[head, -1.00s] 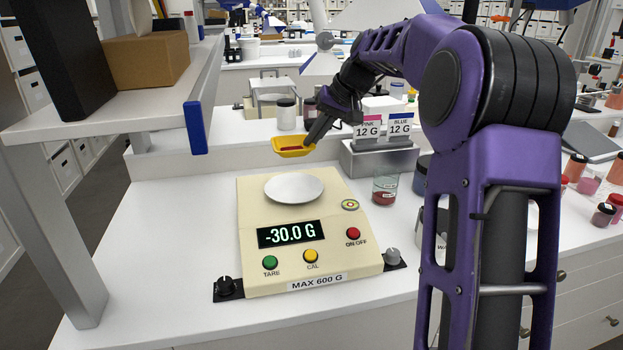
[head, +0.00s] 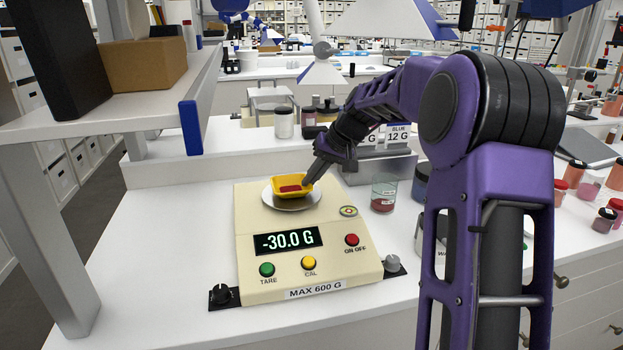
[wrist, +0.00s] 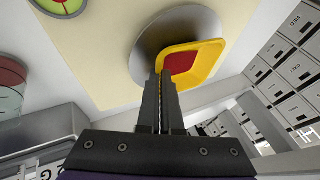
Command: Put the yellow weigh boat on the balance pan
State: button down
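The yellow weigh boat (head: 293,195) holds red powder. My gripper (head: 308,182) is shut on its near right rim in the head view. In the wrist view, the boat (wrist: 213,60) is at the tips of my closed fingers (wrist: 160,82). The boat is over the round silver pan (head: 290,207) of the cream balance (head: 340,270). In the wrist view it covers the right part of the pan (wrist: 143,60) and reaches past its edge. I cannot tell whether it touches the pan. The balance display (head: 287,240) reads -30.0 G.
A shelf (head: 150,95) with a cardboard box (head: 143,64) overhangs on the left. The bench left of the balance is clear.

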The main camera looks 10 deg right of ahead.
jog(key=c, duration=1.1)
grip_release()
jog(key=shift+r, duration=0.25)
jog(key=p+v, duration=0.2)
jog(key=v, duration=0.9)
jog(key=shift+s+d+r, duration=0.2)
jog(key=shift+d, duration=0.05)
